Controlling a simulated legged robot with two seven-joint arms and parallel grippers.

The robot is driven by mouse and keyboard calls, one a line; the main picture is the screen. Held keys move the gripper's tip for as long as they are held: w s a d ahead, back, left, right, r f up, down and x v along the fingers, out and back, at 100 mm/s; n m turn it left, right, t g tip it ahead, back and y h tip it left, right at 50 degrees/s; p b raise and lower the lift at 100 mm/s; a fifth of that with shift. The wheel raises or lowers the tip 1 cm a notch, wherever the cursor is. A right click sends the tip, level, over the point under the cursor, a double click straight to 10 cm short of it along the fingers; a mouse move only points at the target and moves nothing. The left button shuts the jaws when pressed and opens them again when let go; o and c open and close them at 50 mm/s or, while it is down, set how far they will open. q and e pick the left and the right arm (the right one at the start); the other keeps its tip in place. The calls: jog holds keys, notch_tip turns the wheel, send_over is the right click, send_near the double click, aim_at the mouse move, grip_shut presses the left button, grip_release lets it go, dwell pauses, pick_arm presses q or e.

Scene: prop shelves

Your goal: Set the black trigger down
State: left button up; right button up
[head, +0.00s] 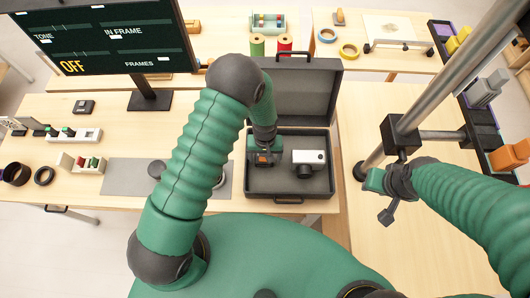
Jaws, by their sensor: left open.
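My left gripper (264,158) points down into the left half of an open dark case (290,190). It is open, and my own arm partly covers the spot beneath it. I cannot make out the black trigger for sure; a small dark shape with an orange patch shows at the gripper's tips, too small to tell apart from the gripper. A white camera-like box (309,157) with a dark round part lies in the case, right of the gripper. My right gripper (374,181) is beside a metal stand; its fingers are unclear.
A metal stand (430,85) rises at the right. A dark monitor (100,40) stands at the back left. A small dark device (83,107) and a white block strip (75,135) lie on the left table. A grey mat (120,177) is partly hidden by my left arm.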

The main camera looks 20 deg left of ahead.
pick_arm(q)
notch_tip(320, 180, up, 10)
jog(key=a+f+b, duration=0.1)
jog(key=b, duration=0.1)
notch_tip(320, 180, up, 5)
send_over(262, 156)
jog(key=s, duration=0.1)
jog(key=s+a+r+m+t, duration=0.3)
jog(key=s+a+r, duration=0.3)
jog(key=s, duration=0.3)
jog(key=shift+s+r, duration=0.2)
jog(key=shift+r, duration=0.4)
pick_arm(e)
jog(key=shift+s+a+f, duration=0.1)
jog(key=shift+a+f, duration=0.1)
jog(key=shift+f, duration=0.3)
jog(key=shift+s+a+f, duration=0.1)
jog(key=shift+a+f, duration=0.05)
jog(key=shift+f, duration=0.3)
pick_arm(q)
jog(key=shift+w+a, duration=0.15)
jog(key=shift+a, duration=0.1)
pick_arm(e)
jog(key=shift+w+a, duration=0.15)
pick_arm(q)
jog(key=shift+d, duration=0.15)
